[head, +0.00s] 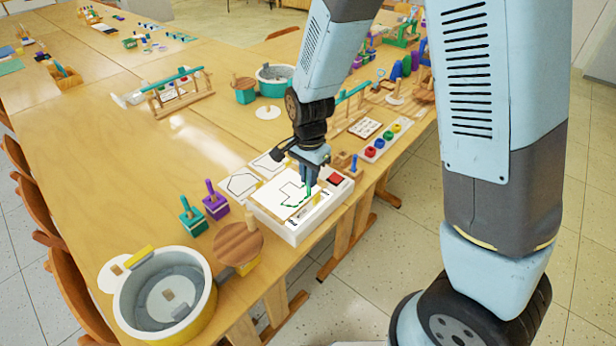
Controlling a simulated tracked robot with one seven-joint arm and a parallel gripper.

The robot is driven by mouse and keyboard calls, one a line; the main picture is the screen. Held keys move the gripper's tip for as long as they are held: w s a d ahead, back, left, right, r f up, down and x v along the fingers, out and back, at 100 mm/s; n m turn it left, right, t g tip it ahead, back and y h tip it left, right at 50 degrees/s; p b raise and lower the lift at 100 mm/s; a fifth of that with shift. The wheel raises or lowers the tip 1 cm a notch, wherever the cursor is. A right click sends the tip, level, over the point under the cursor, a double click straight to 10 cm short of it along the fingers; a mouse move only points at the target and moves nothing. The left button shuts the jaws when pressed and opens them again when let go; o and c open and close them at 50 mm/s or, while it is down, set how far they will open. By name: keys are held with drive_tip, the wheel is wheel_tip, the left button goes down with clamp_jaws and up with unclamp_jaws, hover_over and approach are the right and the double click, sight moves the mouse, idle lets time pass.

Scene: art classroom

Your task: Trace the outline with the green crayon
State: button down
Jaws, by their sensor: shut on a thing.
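A white box (299,226) stands at the table's front edge, with a sheet of paper (272,198) on top. The paper bears an angular outline (285,187). Its upper left part is dark, and green line shows along its lower part. My gripper (309,181) is over the right part of the sheet, shut on the green crayon (308,191), which points down. The crayon's tip is at or close to the paper near the outline; contact is too small to tell. My gripper hides part of the sheet's right side.
A red block (335,180) sits at the box's right corner. Cards with outlines (241,184) lie behind the box. Left are a green block (192,221), a purple block (215,206), a round wooden lid (238,243) and a big pot (165,296). Colored rings (379,144) stand right.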

drive_tip(key=shift+w+d, duration=0.2)
drive_tip(key=shift+w, duration=0.05)
idle(0.8)
drive_tip(key=shift+r, duration=1.95)
drive_tip(key=shift+w, duration=0.1)
drive_tip(key=shift+w+a+f, duration=0.2)
drive_tip(key=shift+w+f, duration=0.05)
drive_tip(key=shift+w, duration=0.3)
drive_tip(key=shift+w+a+f, duration=0.15)
drive_tip(key=shift+w+f, duration=0.1)
drive_tip(key=shift+w, duration=0.3)
drive_tip(key=shift+f, duration=1.5)
drive_tip(key=shift+r, duration=0.1)
